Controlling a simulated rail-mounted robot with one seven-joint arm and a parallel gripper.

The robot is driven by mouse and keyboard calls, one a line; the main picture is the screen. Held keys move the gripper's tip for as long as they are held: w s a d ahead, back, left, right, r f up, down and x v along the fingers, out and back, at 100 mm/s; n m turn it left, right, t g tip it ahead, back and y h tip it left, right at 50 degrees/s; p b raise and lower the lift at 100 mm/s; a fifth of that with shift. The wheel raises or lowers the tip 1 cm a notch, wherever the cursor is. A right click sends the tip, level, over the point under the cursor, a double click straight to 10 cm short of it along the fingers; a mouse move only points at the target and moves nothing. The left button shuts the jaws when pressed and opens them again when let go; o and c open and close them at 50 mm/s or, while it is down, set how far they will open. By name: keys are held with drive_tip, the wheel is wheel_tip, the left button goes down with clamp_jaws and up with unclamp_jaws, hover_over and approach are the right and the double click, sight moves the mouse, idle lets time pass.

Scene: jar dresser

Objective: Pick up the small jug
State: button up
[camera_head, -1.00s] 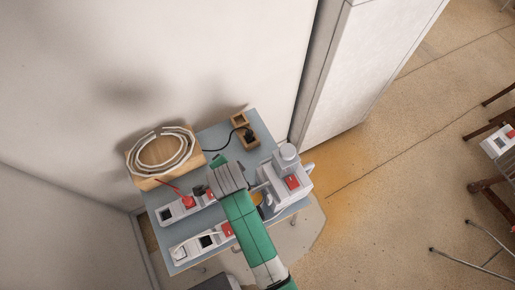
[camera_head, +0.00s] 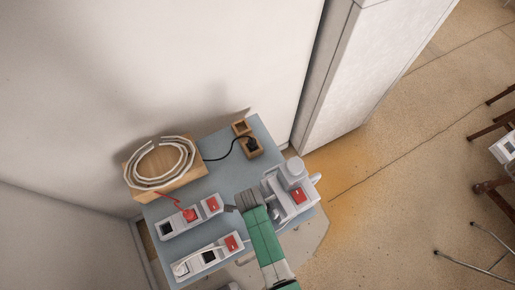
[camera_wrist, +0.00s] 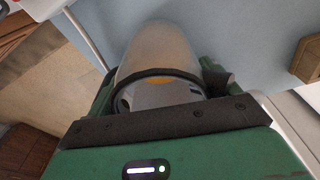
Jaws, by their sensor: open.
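My gripper (camera_head: 246,200) is over the front right of the blue-grey table, just left of a white appliance. In the wrist view a rounded, pale grey, translucent-looking vessel, probably the small jug (camera_wrist: 160,55), stands just beyond my gripper (camera_wrist: 170,115). It has a dark band and an orange patch near its lower end. Green and dark gripper parts lie on both sides of it. My gripper is open, and I cannot tell whether it touches the vessel. In the head view my arm and the appliance crowd this spot, and I cannot make out the jug clearly.
The white appliance (camera_head: 296,172) with a red square stands close right. White units with red parts (camera_head: 190,216) (camera_head: 208,258) are to the left. A tall white cabinet (camera_head: 345,85) stands behind right.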

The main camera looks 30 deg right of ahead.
drive_tip(key=shift+f, duration=0.3)
drive_tip(key=c, duration=1)
drive_tip(key=shift+o, duration=0.2)
wheel_tip(320, 180, up, 28)
drive_tip(key=p, duration=0.3)
